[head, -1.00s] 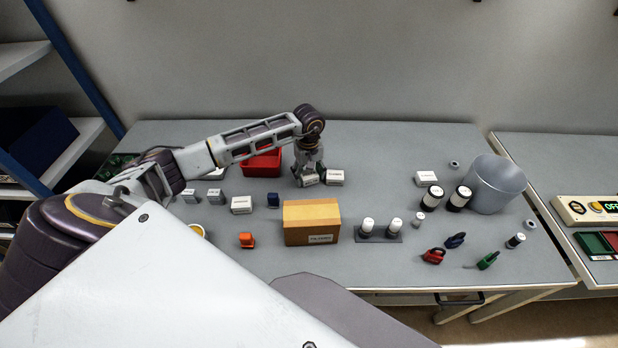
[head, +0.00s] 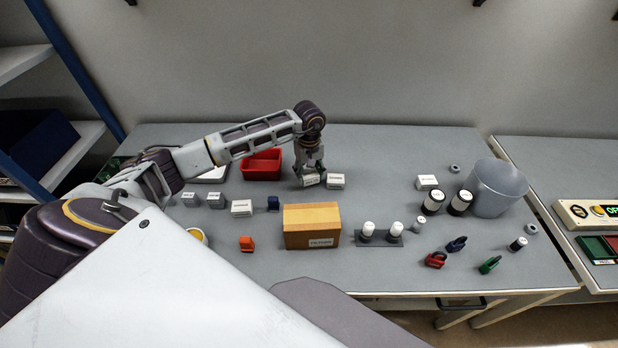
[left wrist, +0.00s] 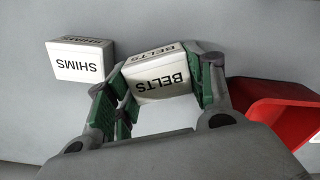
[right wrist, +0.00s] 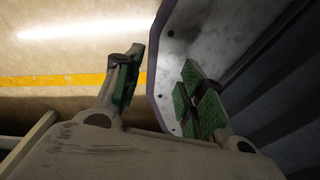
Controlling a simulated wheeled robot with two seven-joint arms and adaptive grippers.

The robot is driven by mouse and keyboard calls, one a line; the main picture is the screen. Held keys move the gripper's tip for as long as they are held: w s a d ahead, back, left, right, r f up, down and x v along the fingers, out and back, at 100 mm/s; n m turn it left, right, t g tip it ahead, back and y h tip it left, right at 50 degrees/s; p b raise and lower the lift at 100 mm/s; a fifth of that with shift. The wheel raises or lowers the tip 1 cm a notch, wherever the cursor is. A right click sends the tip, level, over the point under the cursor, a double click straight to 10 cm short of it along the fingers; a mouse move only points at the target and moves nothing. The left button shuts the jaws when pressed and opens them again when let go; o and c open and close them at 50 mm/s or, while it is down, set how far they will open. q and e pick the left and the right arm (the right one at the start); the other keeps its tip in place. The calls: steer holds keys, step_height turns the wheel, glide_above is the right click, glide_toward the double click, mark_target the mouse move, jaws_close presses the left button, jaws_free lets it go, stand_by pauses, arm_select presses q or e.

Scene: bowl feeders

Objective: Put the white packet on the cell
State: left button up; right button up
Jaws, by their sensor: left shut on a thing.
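My left gripper (head: 309,174) is shut on a white packet (head: 309,181) labelled BELTS, at the back middle of the table. In the left wrist view the packet (left wrist: 160,78) sits between the green finger pads. I cannot tell if it is clear of the table. A second white packet (head: 335,181), labelled SHIMS, stands just to its right. A flat pale plate (head: 212,174) lies partly hidden behind my left arm; I cannot tell if it is the cell. My right gripper (right wrist: 160,92) is open and empty, shown only in the right wrist view.
A red bin (head: 261,166) stands just left of my left gripper. Other small white and grey boxes, bottles, a grey bucket (head: 497,188) and coloured padlocks are spread around. Bare table lies right of the SHIMS packet.

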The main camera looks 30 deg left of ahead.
mark_target(309, 172)
arm_select(q)
step_height(309, 172, up, 7)
steer(key=shift+r+b, duration=0.15)
steer(key=shift+b, duration=0.35)
steer(key=shift+r, duration=0.25)
arm_select(e)
steer(key=shift+w+d+f, duration=0.35)
steer(key=shift+d+f, duration=0.2)
steer(key=shift+d, duration=0.2)
arm_select(q)
steer(key=shift+r, duration=0.1)
arm_select(e)
steer(key=shift+r, duration=0.1)
